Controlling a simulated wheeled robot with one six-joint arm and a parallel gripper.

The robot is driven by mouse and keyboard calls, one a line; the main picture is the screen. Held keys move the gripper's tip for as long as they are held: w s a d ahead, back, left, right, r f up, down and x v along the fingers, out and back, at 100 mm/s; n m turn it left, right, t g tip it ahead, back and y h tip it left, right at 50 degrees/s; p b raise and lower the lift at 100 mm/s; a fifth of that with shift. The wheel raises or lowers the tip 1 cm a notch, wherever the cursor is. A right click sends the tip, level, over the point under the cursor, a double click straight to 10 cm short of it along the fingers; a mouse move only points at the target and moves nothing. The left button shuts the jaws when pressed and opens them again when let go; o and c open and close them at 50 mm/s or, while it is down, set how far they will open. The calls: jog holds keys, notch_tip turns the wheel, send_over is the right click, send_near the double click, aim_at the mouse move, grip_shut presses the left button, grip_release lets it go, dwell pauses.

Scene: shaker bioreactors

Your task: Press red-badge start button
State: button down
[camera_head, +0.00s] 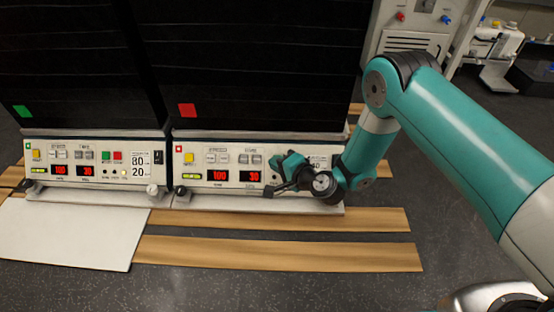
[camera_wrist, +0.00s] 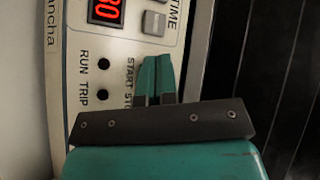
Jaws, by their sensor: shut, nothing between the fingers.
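The shaker with the red square badge (camera_head: 187,110) is the right one of two in the head view. Its white control panel (camera_head: 200,188) has red displays, a yellow button and grey buttons. My gripper (camera_head: 284,162) is at the right part of this panel, fingers shut and empty. In the wrist view, the shut teal fingertips (camera_wrist: 155,62) lie over the panel beside the START and STOP lettering (camera_wrist: 130,82). The start and stop buttons are hidden behind the fingers. I cannot tell whether the fingertips touch a button.
The left shaker carries a green badge (camera_head: 22,111); its panel shows a green button (camera_head: 106,155) and a red button (camera_head: 118,156). Wooden slats (camera_head: 280,253) and a white board (camera_head: 70,232) lie in front. Another white machine (camera_head: 415,30) stands behind.

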jog(key=shift+f, duration=0.1)
dwell(0.7)
jog(key=shift+w+f, duration=0.2)
jog(key=shift+w, duration=0.1)
